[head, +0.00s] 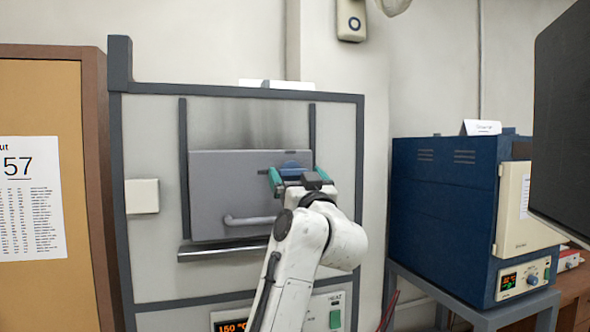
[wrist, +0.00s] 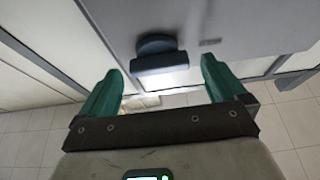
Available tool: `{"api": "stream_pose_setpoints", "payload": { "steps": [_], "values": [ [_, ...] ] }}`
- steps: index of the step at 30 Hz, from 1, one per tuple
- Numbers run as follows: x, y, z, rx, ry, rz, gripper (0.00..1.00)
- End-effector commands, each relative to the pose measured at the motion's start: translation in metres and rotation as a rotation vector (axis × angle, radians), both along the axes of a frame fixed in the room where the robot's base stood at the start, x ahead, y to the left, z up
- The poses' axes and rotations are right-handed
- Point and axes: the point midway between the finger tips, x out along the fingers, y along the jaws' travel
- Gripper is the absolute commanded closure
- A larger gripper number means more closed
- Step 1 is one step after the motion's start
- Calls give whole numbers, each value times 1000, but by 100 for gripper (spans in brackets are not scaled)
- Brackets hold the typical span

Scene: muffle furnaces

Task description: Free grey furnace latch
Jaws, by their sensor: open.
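The grey furnace (head: 150,254) stands ahead in the head view, with a grey door (head: 225,187) that has a bar handle (head: 249,220) low on it. The latch (head: 291,165) is a dark blue piece at the door's upper right, partly hidden by my gripper. In the wrist view, the latch (wrist: 160,63) is a dark bar on a round base. My gripper (head: 298,176) is open in front of it. In the wrist view, the teal fingers of my gripper (wrist: 161,64) are on either side of the latch, with gaps on both sides and nothing held.
A blue furnace (head: 440,205) with its pale door (head: 527,207) stands on a grey stand (head: 445,297) at the right. A dark panel (head: 565,120) juts in at the right edge. A cork board (head: 40,100) is at the left. A ledge (head: 222,251) runs below the grey door.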

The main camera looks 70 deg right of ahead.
Motion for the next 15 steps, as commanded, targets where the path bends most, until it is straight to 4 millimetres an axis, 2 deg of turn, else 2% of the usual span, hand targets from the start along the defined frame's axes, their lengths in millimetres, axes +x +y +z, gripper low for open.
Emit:
{"api": "stream_pose_setpoints", "payload": {
  "steps": [6,14,15],
  "values": [
    [8,-9,5,-1,1,1,2],
    [8,-10,5,0,0,1,2],
    [9,-10,5,0,0,1,6]
  ]
}}
